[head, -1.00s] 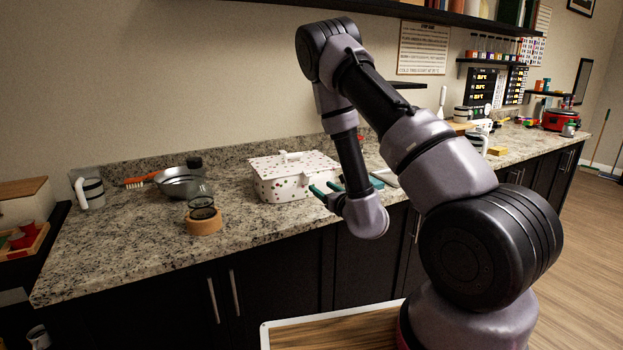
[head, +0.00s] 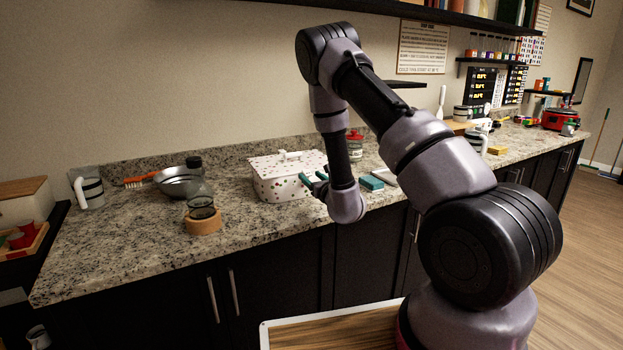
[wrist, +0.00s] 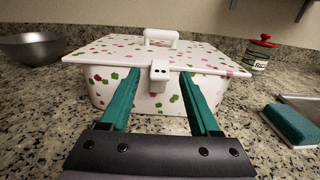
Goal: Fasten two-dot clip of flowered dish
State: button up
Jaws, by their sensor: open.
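The flowered dish (head: 280,185) is a white box with pink, red and green spots, standing on the counter. It also fills the middle of the wrist view (wrist: 210,90). Its lid (wrist: 110,50) has a white handle (wrist: 161,37) and looks level on the dish. A white clip (wrist: 159,75) hangs at the front edge of the lid, with dark dots on its face. My gripper (head: 313,180) has green fingers, spread open in the wrist view (wrist: 160,77), one on each side of the clip. I see nothing between the fingers but the clip area; contact cannot be told.
A metal bowl (head: 174,181) and a glass bottle on a cork ring (head: 203,222) stand left of the dish. A red-lidded jar (wrist: 261,55) stands behind right, and a teal sponge (wrist: 290,125) lies to the right. Bare counter (head: 130,245) lies at front left.

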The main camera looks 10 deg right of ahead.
jog(key=shift+w, duration=0.1)
grip_shut()
jog(key=shift+w+r+g, duration=0.2)
jog(key=shift+r+g, duration=0.2)
jog(key=shift+g, duration=0.1)
jog(key=shift+w+a+r+g+h, duration=0.15)
jog(key=shift+w+r+g+h, duration=0.15)
jog(key=shift+g, duration=0.6)
grip_release()
jog(key=shift+s, duration=0.1)
